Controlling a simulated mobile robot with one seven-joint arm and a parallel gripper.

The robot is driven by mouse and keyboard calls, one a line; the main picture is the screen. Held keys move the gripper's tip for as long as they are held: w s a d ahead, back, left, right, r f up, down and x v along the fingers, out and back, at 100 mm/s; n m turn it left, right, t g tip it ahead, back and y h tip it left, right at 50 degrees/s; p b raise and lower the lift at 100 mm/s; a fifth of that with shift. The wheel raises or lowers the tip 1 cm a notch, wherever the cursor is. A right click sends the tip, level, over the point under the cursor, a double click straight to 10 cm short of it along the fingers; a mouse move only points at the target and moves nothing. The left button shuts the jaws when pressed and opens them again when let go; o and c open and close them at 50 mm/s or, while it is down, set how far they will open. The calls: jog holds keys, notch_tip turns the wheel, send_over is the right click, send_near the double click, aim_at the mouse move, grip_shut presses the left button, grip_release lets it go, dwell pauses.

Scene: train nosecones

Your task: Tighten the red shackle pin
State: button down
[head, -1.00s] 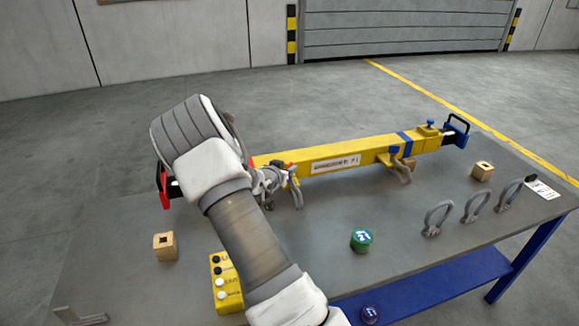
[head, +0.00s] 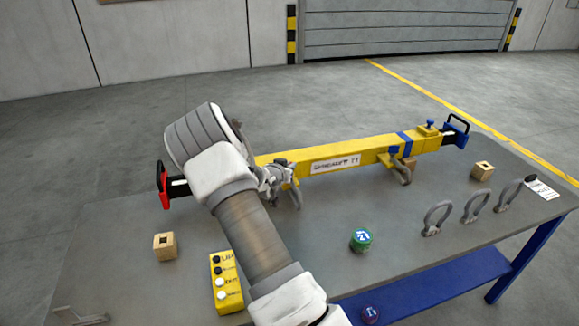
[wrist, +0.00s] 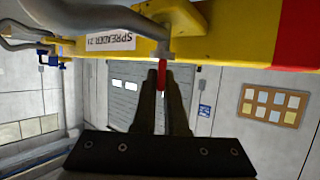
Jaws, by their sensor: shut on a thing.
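The red shackle pin (wrist: 162,76) shows between the fingertips of my gripper (wrist: 159,80) in the wrist view. The fingers are shut on it. The pin points at a grey shackle (wrist: 156,45) that lies against the yellow spreader beam (wrist: 215,50). How far the pin is screwed in is hidden. In the head view my gripper (head: 268,180) is at the left part of the yellow beam (head: 375,152), close to the left shackle (head: 296,196). The pin is not visible there. Another grey shackle (head: 403,172) hangs farther right on the beam.
The grey table (head: 320,275) carries several loose shackles (head: 437,216) at the right, a green round tin (head: 361,239), a yellow button box (head: 226,283) and wooden blocks (head: 165,246). Red (head: 162,185) and blue (head: 457,130) end brackets close the beam.

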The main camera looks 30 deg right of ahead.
jog(key=shift+r+m+g+h+p, duration=0.25)
jog(key=shift+m+g+p, duration=0.2)
jog(key=shift+p, duration=0.55)
jog(key=m+g+p, duration=0.1)
jog(key=p, duration=0.1)
jog(key=h+p, duration=0.1)
jog(key=p, duration=0.1)
jog(key=shift+w+d+r+m+g, duration=0.1)
jog(key=shift+r+m+g, duration=0.1)
jog(key=shift+m+g, duration=0.15)
jog(key=shift+f+m+g+h, duration=0.35)
jog(key=shift+m+g+h, duration=0.1)
jog(key=shift+m+g, duration=0.6)
jog(key=shift+f+m+g+b, duration=0.25)
jog(key=shift+m+g+b, duration=0.7)
jog(key=shift+g+b, duration=0.25)
jog(key=shift+m+g+b, duration=0.7)
jog(key=shift+g+b, duration=0.05)
jog(key=shift+b, duration=0.1)
jog(key=m+g+b, duration=0.2)
jog(key=b, duration=0.2)
jog(key=shift+r+g, duration=0.1)
jog(key=shift+g, duration=0.3)
jog(key=b, duration=0.1)
jog(key=m+g+b, duration=0.1)
jog(key=b, duration=0.1)
jog(key=shift+w+r, duration=0.1)
jog(key=shift+w, duration=0.15)
